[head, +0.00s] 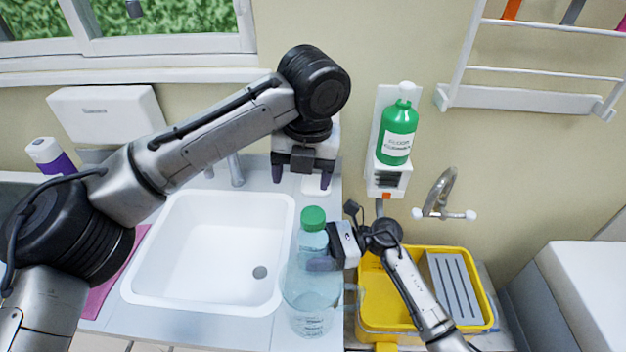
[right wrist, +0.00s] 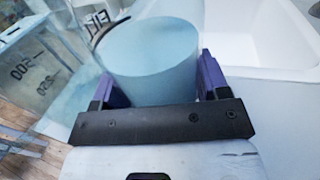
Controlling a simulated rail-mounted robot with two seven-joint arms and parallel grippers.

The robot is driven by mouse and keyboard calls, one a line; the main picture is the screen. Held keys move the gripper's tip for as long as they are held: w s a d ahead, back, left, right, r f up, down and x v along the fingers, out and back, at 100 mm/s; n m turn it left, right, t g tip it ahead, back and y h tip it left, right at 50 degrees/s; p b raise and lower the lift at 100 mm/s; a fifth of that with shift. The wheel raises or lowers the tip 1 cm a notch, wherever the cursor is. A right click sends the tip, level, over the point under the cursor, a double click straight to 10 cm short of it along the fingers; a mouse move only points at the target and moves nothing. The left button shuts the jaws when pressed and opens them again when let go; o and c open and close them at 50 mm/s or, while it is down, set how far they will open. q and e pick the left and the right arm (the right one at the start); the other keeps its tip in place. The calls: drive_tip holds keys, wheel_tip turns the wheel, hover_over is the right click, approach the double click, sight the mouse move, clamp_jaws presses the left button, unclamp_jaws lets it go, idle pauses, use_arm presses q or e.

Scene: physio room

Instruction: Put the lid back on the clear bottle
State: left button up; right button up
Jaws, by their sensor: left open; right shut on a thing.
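The clear bottle (head: 313,243) stands upright on the counter right of the sink. The green lid (head: 313,218) is at the top of its neck; I cannot tell whether it is fully seated. My right gripper (head: 322,263) is shut around the bottle's body from the right. The right wrist view shows the bottle's pale blue wall (right wrist: 152,62) between the purple fingers (right wrist: 155,90); the lid is out of that view. My left gripper (head: 301,180) is open and empty, pointing down behind the bottle near the wall, apart from the lid.
A clear measuring jug (head: 312,312) stands close in front of the bottle and overlaps it. The white sink (head: 140,285) lies left, with a tap (head: 235,170) behind. A yellow tub (head: 385,318) is right. A green soap bottle (head: 397,135) hangs on the wall.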

use_arm(q)
drive_tip(key=n, duration=0.4)
drive_tip(key=shift+f, duration=0.35)
drive_tip(key=n, duration=0.3)
drive_tip(key=shift+s+d+f+n, duration=0.1)
drive_tip(key=shift+d+f+n, duration=0.15)
drive_tip(key=shift+n, duration=0.15)
drive_tip(key=n, duration=0.3)
drive_tip(key=shift+s+d+f+n+g+h, duration=0.1)
drive_tip(key=shift+n+g+h, duration=0.2)
drive_tip(key=shift+n, duration=0.1)
drive_tip(key=n, duration=0.3)
drive_tip(key=shift+d+n, duration=0.15)
drive_tip(key=shift+n, duration=0.15)
drive_tip(key=n, duration=0.3)
drive_tip(key=shift+s+d+n, duration=0.1)
drive_tip(key=shift+d+n, duration=0.05)
drive_tip(key=shift+n, duration=0.25)
drive_tip(key=n, duration=0.4)
drive_tip(key=shift+d+h, duration=0.15)
drive_tip(key=shift+h, duration=0.15)
drive_tip(key=n, duration=0.4)
drive_tip(key=shift+d+n, duration=0.1)
drive_tip(key=shift+n, duration=0.3)
drive_tip(key=n, duration=0.4)
